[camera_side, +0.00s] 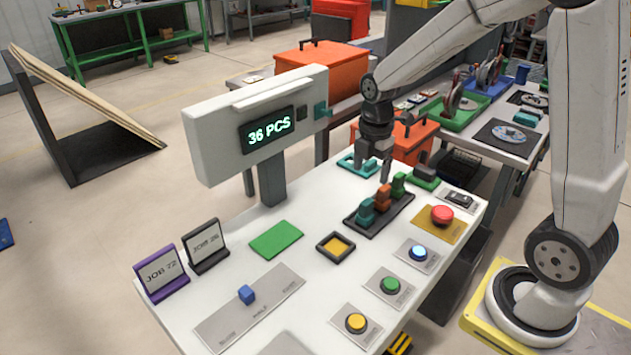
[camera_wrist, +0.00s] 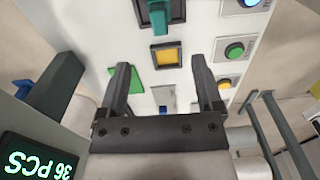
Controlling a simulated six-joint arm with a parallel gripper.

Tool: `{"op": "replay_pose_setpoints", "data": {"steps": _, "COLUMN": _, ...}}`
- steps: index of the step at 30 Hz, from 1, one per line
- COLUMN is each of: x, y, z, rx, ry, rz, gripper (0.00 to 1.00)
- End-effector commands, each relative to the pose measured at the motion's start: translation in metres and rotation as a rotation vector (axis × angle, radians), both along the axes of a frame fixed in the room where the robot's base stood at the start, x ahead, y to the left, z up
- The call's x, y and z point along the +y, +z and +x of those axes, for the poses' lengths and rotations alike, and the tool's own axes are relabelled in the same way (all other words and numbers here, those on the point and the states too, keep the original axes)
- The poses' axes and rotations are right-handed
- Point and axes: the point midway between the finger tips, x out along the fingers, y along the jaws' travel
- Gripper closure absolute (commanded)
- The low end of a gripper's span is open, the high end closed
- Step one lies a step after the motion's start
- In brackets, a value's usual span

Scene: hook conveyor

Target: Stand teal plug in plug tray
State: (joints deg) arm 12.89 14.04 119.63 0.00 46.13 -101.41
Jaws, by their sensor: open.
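The teal plug (camera_side: 366,210) stands upright at the near-left end of the black plug tray (camera_side: 350,223), in line with an orange plug (camera_side: 383,197) and a green plug (camera_side: 399,183). In the wrist view, the teal plug (camera_wrist: 157,16) shows at the top edge over part of the dark tray (camera_wrist: 178,10). My gripper (camera_side: 375,170) is above and behind the tray in the side view, fingers apart and empty. Its two open fingers also show in the wrist view (camera_wrist: 160,75), with nothing between them and apart from the plug.
A display post (camera_side: 255,120) reading 36 PCS stands left of my gripper. A teal frame (camera_side: 347,163) and a green block (camera_side: 424,174) lie behind the tray. A yellow square in a black frame (camera_side: 336,247), a green pad (camera_side: 276,240) and several push buttons surround it.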

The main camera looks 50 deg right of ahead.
Motion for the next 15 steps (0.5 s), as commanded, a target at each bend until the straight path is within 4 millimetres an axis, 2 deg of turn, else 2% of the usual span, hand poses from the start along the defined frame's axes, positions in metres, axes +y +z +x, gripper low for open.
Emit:
{"op": "replay_pose_setpoints", "data": {"steps": 8, "x": 0.015, "y": -0.005, "z": -0.01, "rx": -0.032, "ry": -0.211, "rz": -0.002, "gripper": 0.16}}
{"op": "replay_pose_setpoints", "data": {"steps": 15, "x": 0.034, "y": -0.012, "z": -0.025, "rx": -0.08, "ry": -0.526, "rz": 0.012, "gripper": 0.16}}
